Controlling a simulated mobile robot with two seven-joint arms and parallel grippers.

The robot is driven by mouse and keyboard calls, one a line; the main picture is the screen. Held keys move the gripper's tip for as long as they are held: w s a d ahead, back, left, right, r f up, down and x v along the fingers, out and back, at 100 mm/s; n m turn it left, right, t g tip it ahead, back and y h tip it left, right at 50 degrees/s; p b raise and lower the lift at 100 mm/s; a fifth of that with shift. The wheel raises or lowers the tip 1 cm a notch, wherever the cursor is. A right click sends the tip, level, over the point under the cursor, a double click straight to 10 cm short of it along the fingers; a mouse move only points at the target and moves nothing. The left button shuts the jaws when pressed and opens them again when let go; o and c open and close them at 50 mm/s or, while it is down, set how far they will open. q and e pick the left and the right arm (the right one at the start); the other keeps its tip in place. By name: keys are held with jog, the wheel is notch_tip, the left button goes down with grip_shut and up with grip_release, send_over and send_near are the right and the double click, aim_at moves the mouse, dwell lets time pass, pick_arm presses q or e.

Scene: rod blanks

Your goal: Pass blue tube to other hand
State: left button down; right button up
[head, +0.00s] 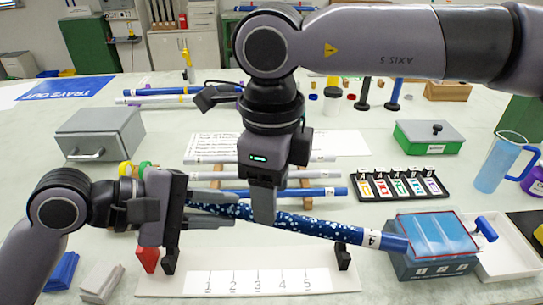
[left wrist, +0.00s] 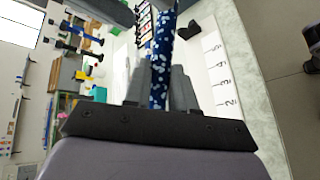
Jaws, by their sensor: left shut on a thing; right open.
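The blue tube (head: 320,226), dark blue with white speckles and a plain blue end with a white label, is held nearly level, sloping slightly down to the right, above the white numbered board. My left gripper (head: 226,212) is shut on its left part. The left wrist view shows the tube (left wrist: 160,75) between the left gripper's fingers (left wrist: 158,90). My right gripper (head: 264,210) comes down from above and is open. A finger of it hangs in front of the tube, right of the left fingertips. Whether it touches the tube cannot be told.
The white board (head: 170,284) has marks 1 to 5 and black supports. Other rods lie on a rack behind (head: 325,191). A blue bin (head: 435,266) and a white tray (head: 508,258) stand at right, near the tube's end. A grey box (head: 100,134) stands at left.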

aim_at(247, 213)
jog(key=shift+f, duration=1.9)
grip_shut()
pick_arm(q)
jog(key=c, duration=0.8)
grip_release()
jog(key=shift+c, duration=0.2)
jog(key=shift+a, duration=0.1)
